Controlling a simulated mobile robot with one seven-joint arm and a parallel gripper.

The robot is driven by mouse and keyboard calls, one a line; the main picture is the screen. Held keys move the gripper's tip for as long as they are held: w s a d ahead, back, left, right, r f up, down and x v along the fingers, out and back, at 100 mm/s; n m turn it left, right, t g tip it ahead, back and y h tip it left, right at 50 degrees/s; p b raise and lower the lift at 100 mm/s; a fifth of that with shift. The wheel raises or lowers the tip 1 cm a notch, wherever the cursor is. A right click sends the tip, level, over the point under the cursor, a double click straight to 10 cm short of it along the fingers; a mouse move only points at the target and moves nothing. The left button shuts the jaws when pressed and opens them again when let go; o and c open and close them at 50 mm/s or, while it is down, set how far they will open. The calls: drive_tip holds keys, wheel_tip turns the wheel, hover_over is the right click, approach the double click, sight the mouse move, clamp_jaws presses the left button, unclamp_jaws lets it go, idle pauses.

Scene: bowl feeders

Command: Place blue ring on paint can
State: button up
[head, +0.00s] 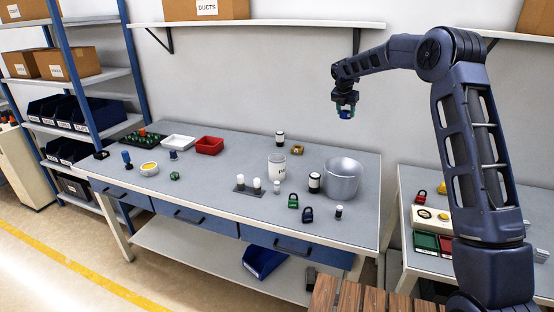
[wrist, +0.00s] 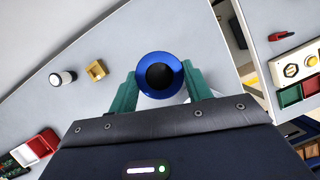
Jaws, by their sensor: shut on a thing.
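My gripper (head: 346,109) is high above the workbench, over the area of the large silver pot (head: 342,180). Its green fingers (wrist: 160,88) are shut on the blue ring (wrist: 145,79), one at each side. The ring has a dark centre in the wrist view, and a small blue part of it (head: 346,115) shows in the head view. The can is not clearly visible in the wrist view.
Black-and-white jars (head: 314,183), a small yellow block (head: 297,150), and green (head: 293,201) and dark blue (head: 307,214) padlock-like items surround the can and pot. Red (head: 209,145) and white (head: 177,142) trays sit further left. A wall shelf (head: 270,24) runs behind.

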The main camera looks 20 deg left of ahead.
drive_tip(key=s+a+r+n, duration=0.1)
drive_tip(key=s+a, duration=0.3)
drive_tip(key=a, duration=0.3)
drive_tip(key=s+a+r+n, duration=0.1)
drive_tip(key=s+a, duration=0.3)
drive_tip(key=a, duration=0.3)
drive_tip(key=r+n+y, duration=0.1)
hover_over(278, 156)
drive_tip(key=s, duration=0.2)
wheel_tip(278, 156, down, 19)
drive_tip(key=shift+f, duration=0.2)
drive_tip(key=shift+f, duration=0.15)
drive_tip(key=o, duration=1)
drive_tip(key=shift+o, duration=0.2)
drive_tip(key=v, duration=1.2)
drive_tip(key=shift+d, duration=0.2)
